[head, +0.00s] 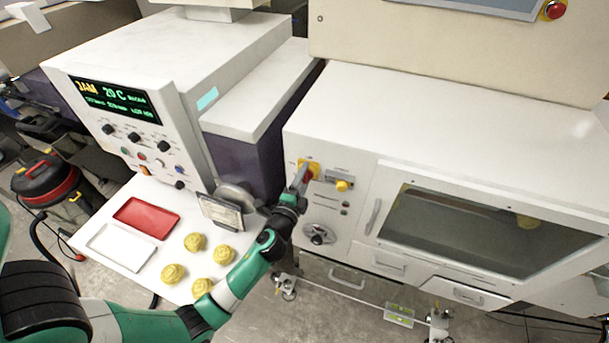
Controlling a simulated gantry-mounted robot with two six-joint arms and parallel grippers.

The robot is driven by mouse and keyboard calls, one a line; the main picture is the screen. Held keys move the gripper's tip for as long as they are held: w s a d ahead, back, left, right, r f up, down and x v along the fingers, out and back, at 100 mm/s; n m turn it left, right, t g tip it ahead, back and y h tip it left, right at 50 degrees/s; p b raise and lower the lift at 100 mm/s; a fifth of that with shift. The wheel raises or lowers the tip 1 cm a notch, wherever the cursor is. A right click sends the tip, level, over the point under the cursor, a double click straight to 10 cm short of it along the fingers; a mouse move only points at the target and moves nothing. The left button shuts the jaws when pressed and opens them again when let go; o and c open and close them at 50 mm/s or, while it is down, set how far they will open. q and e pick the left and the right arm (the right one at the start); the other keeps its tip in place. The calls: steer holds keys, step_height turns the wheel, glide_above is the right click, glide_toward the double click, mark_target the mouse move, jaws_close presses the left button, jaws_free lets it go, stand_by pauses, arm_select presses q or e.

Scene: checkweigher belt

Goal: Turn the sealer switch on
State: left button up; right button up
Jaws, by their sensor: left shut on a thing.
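My left gripper (302,177) is at the front panel of the large white machine, its arm reaching across from the lower left. It is shut on the rotary switch with a red part and a yellow plate (313,166), which I take to be the sealer switch. The gripper covers much of the switch, so its handle angle cannot be told. My right gripper is not in view.
A yellow knob (343,186) sits just right of the switch, and a round dial (318,234) sits below. A white table (105,208) holds a red tray (147,217), a white tray (121,248) and several yellow pastries (195,242). A windowed door (480,228) is at right.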

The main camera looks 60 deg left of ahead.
arm_select(q)
steer(key=shift+m, duration=0.6)
steer(key=o, duration=1.4)
steer(key=b+v, duration=0.1)
steer(key=v, duration=1)
steer(key=shift+s+d, duration=0.2)
steer(key=shift+s, duration=0.05)
